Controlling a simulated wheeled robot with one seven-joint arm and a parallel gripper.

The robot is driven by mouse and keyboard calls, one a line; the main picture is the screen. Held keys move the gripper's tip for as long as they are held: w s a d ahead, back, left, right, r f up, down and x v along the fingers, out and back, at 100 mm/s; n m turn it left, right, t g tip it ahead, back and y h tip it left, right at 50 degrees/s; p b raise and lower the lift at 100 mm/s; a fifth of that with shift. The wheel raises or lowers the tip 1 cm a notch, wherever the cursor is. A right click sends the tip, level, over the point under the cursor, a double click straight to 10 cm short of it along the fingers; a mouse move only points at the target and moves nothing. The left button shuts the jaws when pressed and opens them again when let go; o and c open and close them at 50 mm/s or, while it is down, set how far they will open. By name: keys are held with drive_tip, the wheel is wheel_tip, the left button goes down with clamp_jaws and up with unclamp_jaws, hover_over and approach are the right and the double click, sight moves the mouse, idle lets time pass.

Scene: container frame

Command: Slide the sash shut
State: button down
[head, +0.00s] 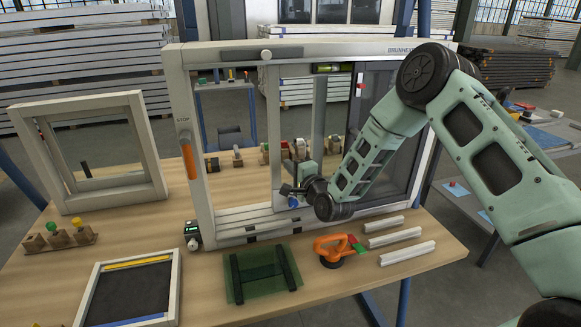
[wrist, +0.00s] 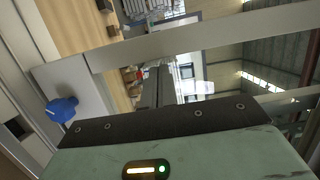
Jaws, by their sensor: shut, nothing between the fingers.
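The large pale window frame (head: 187,150) stands upright on the bench. Its left jamb carries the word STOP and an orange strip. The sash's pale left stile (head: 274,130) stands well right of that jamb, with an open gap between them. My gripper (head: 287,190) is shut and empty, low by this stile; I cannot tell whether it touches it. A blue knob (head: 293,201) shows beside the gripper. In the wrist view the blue knob (wrist: 62,108) sits on a pale frame corner, and a pale bar (wrist: 190,40) runs across. My arm hides part of the sash's right side.
A smaller pale frame (head: 150,145) stands at the left. A dark framed panel (head: 130,290), green glass pane (head: 262,275), orange suction lifter (head: 338,250) and white strips (head: 405,252) lie in front.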

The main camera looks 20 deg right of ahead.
drive_tip(key=shift+a, duration=0.15)
drive_tip(key=a+b, duration=0.8)
drive_tip(key=a, duration=1.1)
drive_tip(key=shift+a, duration=0.2)
drive_tip(key=shift+s, duration=0.1)
